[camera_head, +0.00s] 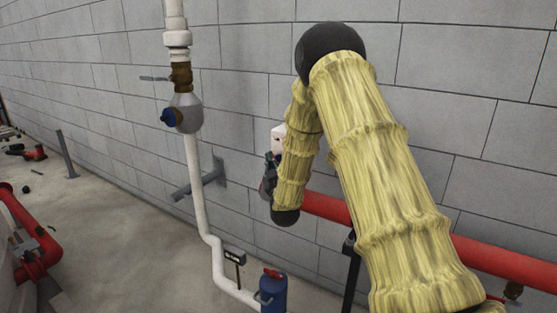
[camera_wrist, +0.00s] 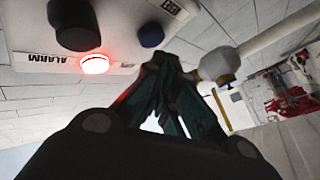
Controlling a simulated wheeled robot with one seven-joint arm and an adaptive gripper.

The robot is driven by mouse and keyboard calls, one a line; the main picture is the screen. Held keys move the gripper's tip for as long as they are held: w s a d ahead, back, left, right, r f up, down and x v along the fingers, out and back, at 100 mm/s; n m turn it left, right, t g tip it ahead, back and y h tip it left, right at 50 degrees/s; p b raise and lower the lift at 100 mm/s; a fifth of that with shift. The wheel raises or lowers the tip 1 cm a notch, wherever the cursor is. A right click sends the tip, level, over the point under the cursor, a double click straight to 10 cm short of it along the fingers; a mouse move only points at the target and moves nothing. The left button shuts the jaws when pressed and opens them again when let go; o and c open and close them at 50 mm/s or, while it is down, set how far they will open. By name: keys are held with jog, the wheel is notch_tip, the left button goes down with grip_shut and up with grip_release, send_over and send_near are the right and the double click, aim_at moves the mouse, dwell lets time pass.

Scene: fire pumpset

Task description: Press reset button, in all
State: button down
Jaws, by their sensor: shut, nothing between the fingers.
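A white alarm panel (camera_wrist: 110,18) fills the upper left of the wrist view. It has a glowing red lamp (camera_wrist: 94,64) beside an ALARM label, a large black knob (camera_wrist: 74,22), and a smaller dark blue button (camera_wrist: 151,35). A label by the blue button is too small to read surely. My gripper (camera_wrist: 160,62) is shut and empty, its fingertips close below the blue button; I cannot tell whether they touch it. In the head view the white panel (camera_head: 278,138) shows partly behind my arm, with my gripper (camera_head: 268,178) beside it.
A white pipe (camera_head: 196,180) with a valve (camera_head: 183,108) runs down the grey block wall left of my arm. A red pipe (camera_head: 500,262) runs along the wall at right. A blue extinguisher-like cylinder (camera_head: 273,293) stands below.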

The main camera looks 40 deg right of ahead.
jog(key=shift+d, duration=0.15)
jog(key=shift+w+d, duration=0.15)
jog(key=shift+d, duration=0.1)
jog(key=shift+w+d, duration=0.15)
jog(key=shift+d, duration=0.25)
dwell(0.9)
jog(key=shift+a, duration=0.1)
jog(key=shift+s+a+b, duration=0.35)
jog(key=shift+a+b, duration=0.05)
jog(key=shift+a, duration=0.3)
dwell(0.3)
jog(key=a, duration=0.1)
jog(key=s+a, duration=0.1)
jog(key=a, duration=0.1)
jog(key=s+a, duration=0.1)
jog(key=shift+a+b, duration=0.3)
jog(key=shift+f, duration=0.1)
dwell(0.8)
